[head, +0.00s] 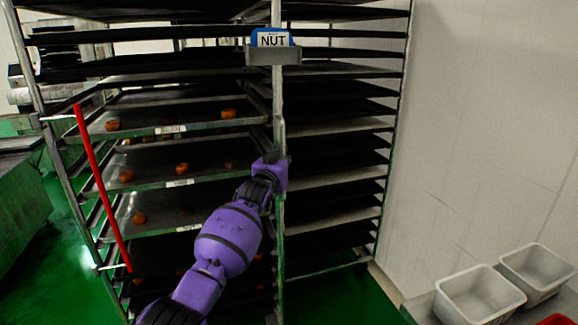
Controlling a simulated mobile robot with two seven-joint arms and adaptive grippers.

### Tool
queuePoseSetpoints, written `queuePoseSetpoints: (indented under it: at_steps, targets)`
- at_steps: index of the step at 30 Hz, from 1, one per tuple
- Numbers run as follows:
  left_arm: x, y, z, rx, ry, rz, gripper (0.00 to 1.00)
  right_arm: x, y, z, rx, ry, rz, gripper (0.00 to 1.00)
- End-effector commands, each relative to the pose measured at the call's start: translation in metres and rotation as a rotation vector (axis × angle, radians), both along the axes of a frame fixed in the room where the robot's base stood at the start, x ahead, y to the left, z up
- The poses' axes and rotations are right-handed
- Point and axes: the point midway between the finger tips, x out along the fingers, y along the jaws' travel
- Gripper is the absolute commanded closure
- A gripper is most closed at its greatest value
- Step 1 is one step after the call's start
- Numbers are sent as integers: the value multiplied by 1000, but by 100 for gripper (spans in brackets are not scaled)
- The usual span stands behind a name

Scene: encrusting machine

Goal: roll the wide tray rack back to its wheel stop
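The wide tray rack (278,112) fills the middle of the head view, a tall metal frame with many stacked trays. A holder on its middle post carries a blue and white card reading "NUT" (273,39). My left gripper (277,170), purple and black, is at this middle post and overlaps it in the picture. Its fingertips are hidden, so I cannot tell whether they are closed around the post. The rack's wheels and the wheel stop cannot be made out. My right gripper is not in view.
Trays on the left half hold several small brown pieces (182,168). A red bar (102,188) slants along the rack's left side. Green machinery (20,210) stands left. A pale wall (490,120) and grey bins (478,294) are right. Green floor (335,300) shows below.

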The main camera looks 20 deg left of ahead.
Motion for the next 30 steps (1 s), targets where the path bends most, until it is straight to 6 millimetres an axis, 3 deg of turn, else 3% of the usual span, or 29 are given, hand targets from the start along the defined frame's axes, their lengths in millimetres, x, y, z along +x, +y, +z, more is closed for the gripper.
queuePoseSetpoints:
  at_steps: [1,20,21,26,30]
  targets:
    - [0,14,-14,4,20,16,100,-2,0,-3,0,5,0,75]
    - [7,19,-11,4,21,16,100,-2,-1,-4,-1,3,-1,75]
    - [7,19,-11,4,21,16,90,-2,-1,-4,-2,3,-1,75]
    - [7,17,-11,4,19,14,69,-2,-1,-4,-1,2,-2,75]
    - [7,15,-9,3,16,11,68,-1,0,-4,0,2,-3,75]
